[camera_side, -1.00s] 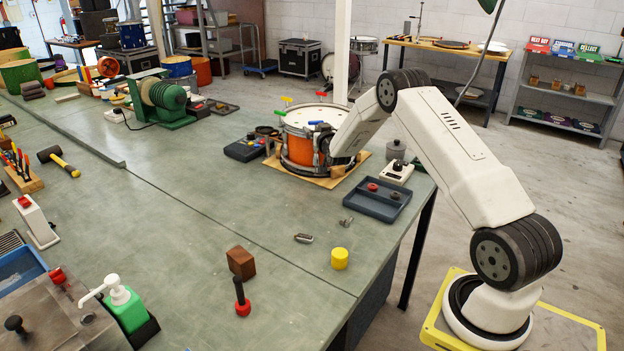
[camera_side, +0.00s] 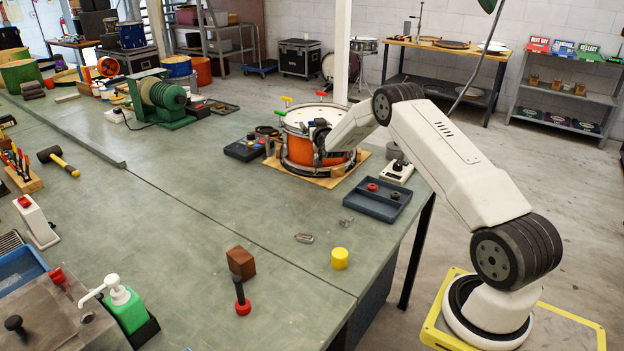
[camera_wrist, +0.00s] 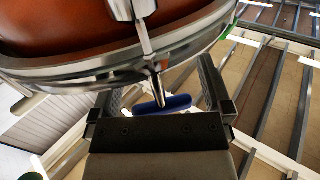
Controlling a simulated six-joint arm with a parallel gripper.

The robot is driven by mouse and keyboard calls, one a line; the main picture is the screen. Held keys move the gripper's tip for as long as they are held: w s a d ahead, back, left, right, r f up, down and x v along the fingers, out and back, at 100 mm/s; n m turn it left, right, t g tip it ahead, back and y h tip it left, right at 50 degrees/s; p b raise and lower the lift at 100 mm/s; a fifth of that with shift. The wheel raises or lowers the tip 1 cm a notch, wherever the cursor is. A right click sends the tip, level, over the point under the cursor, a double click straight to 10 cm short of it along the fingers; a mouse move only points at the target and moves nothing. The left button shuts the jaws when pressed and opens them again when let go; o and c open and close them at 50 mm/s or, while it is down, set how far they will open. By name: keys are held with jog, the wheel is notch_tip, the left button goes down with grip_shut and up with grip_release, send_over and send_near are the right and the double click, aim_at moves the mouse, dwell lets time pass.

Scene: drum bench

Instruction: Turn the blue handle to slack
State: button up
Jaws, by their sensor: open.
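The drum (camera_side: 300,145) has an orange-red shell, a white head and metal hoops, and stands on a wooden board. In the wrist view its shell and lower metal hoop (camera_wrist: 120,72) fill the upper left. The blue handle (camera_wrist: 163,105) lies across a metal rod that comes down at the hoop. My gripper (camera_wrist: 160,93) is open, with one finger to the left and one to the right of the blue handle. The handle sits between the fingers, close to the palm. I cannot tell whether a finger touches it. In the side view my wrist hides the handle and fingers.
A dark tray (camera_side: 377,198) with small round parts, a white box with a black knob (camera_side: 398,170) and a dark box (camera_side: 245,149) are nearby.

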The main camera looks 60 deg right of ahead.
jog(key=c, duration=1.1)
jog(key=shift+w+a+r+n+t+y, duration=0.15)
jog(key=shift+n+t+y, duration=0.45)
jog(key=shift+n+y, duration=0.35)
jog(key=shift+w+a+n+t+y, duration=0.1)
jog(key=shift+n+t+y, duration=0.55)
jog(key=shift+y, duration=0.5)
jog(key=o, duration=1.1)
jog(key=shift+s, duration=0.1)
jog(key=shift+s, duration=0.1)
jog(key=shift+s, duration=0.1)
jog(key=v, duration=0.7)
jog(key=shift+s, duration=0.15)
